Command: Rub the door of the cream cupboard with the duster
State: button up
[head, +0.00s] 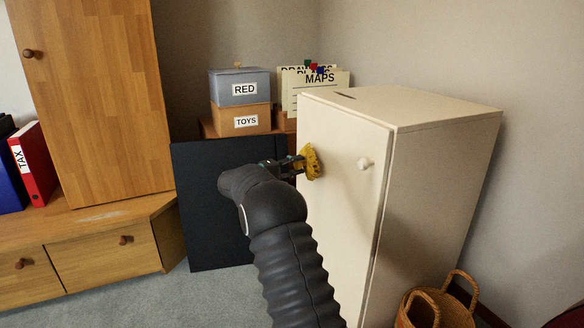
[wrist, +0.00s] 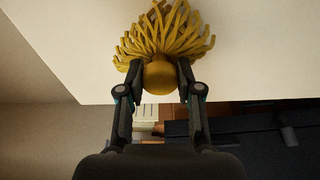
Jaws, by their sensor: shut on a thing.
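The cream cupboard (head: 420,160) stands against the wall at the right in the head view. Its door (head: 343,215) faces left toward my arm and has a round white knob (head: 365,164). My gripper (head: 296,166) is at the upper left part of the door, shut on the duster (head: 311,162). In the wrist view my gripper (wrist: 158,84) holds the duster by its round yellow base, and the yellow strands (wrist: 165,32) fan out against the cream surface (wrist: 245,50). The strands appear to touch the door; exact contact is hard to tell.
A dark panel (head: 215,205) stands behind my arm. Boxes labelled RED (head: 240,87) and TOYS (head: 240,119) and a MAPS folder (head: 318,92) sit behind the cupboard. A wicker basket (head: 440,308) is on the floor by the cupboard. A wooden cabinet (head: 95,90) is at left.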

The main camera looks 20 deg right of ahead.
aim_at(312, 168)
jog(key=shift+d, duration=1.05)
dwell(0.8)
jog(key=shift+s, duration=2)
jog(key=shift+d, duration=0.1)
jog(key=shift+w+d+p, duration=0.1)
jog(key=shift+w+p, duration=0.55)
jog(key=shift+w, duration=1.25)
jog(key=shift+w+d, duration=0.1)
grip_shut()
